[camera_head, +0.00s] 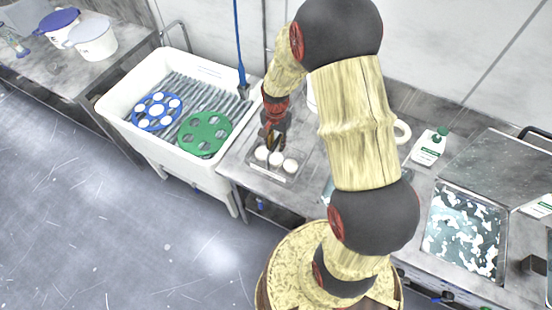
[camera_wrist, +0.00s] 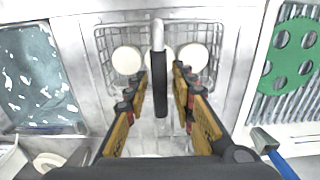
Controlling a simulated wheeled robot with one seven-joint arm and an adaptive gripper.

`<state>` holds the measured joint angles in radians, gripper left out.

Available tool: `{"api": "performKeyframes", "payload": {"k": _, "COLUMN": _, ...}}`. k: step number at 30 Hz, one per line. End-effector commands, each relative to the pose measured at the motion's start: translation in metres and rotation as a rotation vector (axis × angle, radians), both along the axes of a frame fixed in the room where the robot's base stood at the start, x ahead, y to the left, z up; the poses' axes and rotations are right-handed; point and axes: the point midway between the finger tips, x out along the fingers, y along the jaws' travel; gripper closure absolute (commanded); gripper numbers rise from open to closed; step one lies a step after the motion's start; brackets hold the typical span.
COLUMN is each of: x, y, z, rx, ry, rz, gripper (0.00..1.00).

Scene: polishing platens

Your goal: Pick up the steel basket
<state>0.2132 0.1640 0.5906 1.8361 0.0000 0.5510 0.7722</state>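The steel basket (camera_wrist: 108,50) is a wire mesh basket, seen from above in the wrist view, with white round pieces (camera_wrist: 127,60) in it. Its upright handle has a black grip (camera_wrist: 160,92) in the middle of that view. My gripper (camera_wrist: 160,78) is open, with one finger on each side of the handle and visible gaps between. In the head view my gripper (camera_head: 272,142) is just above the basket (camera_head: 277,172), which stands on the steel bench right of the white sink. The fingers partly hide the basket there.
The white sink (camera_head: 118,103) holds a blue carrier disc (camera_head: 146,116) and a green one (camera_head: 205,133). A blue-handled tool (camera_head: 240,50) stands at its edge. A liquid-filled bath (camera_head: 463,232) and a white bottle (camera_head: 429,147) are at the right.

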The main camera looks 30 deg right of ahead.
Motion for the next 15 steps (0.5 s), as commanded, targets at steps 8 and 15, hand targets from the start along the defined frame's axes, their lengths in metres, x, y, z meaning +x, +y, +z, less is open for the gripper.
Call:
{"api": "performKeyframes", "payload": {"k": 8, "x": 0.0000, "y": 0.0000, "z": 0.0002, "rx": 0.000, "ry": 0.000, "rz": 0.000, "gripper": 0.93}}
{"api": "performKeyframes", "payload": {"k": 15, "x": 0.0001, "y": 0.0001, "z": 0.0002, "rx": 0.000, "ry": 0.000, "rz": 0.000, "gripper": 1.00}}
